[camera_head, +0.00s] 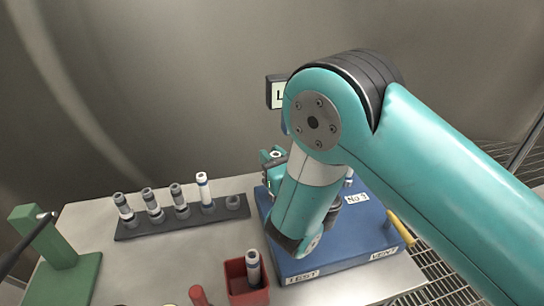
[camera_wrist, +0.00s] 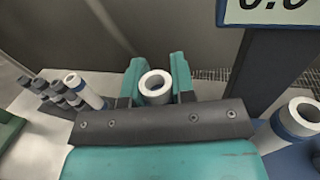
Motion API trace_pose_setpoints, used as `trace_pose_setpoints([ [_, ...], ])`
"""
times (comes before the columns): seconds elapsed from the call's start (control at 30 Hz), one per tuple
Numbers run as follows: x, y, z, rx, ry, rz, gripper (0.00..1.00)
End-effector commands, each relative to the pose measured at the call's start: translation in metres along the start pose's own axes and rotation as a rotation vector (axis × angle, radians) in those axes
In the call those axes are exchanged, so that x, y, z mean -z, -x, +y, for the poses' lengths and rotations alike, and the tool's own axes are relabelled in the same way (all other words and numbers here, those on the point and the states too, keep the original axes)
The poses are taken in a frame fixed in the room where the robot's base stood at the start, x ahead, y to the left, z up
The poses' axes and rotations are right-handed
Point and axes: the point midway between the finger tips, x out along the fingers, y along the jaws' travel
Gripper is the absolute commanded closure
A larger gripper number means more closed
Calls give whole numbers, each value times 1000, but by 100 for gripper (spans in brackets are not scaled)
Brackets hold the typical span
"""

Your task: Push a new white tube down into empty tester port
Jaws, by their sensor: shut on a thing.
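My gripper (camera_wrist: 157,82) is shut on a white tube (camera_wrist: 156,88), whose open round top shows between the teal fingers in the wrist view. In the head view the gripper (camera_head: 273,158) is partly behind my own arm, over the back left of the blue tester (camera_head: 295,267). The lower end of the held tube and any port under it are hidden. Another white tube with a blue band (camera_wrist: 294,122) stands at the right in the wrist view. In the head view, a white piece (camera_head: 349,176) shows just right of my arm at the tester.
A dark rack (camera_head: 150,229) at left holds several grey-topped tubes and a white one (camera_head: 204,190); its right end holder is empty. A red box (camera_head: 236,280) holds a blue-banded tube. A green stand (camera_head: 66,259), yellow handle (camera_head: 402,228) and display (camera_wrist: 277,10) are nearby.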

Motion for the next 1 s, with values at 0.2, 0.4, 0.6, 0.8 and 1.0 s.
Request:
trace_pose_setpoints([
  [0.2, 7, 0, 0, 0, 0, 0, 100],
  [0.4, 12, 0, 0, 0, 0, 0, 100],
  [0.6, 15, 0, 0, 0, 0, 0, 72],
  [0.8, 14, 0, 0, 0, 0, 0, 47],
  [1.0, 15, 0, 1, -1, 0, 0, 47],
])
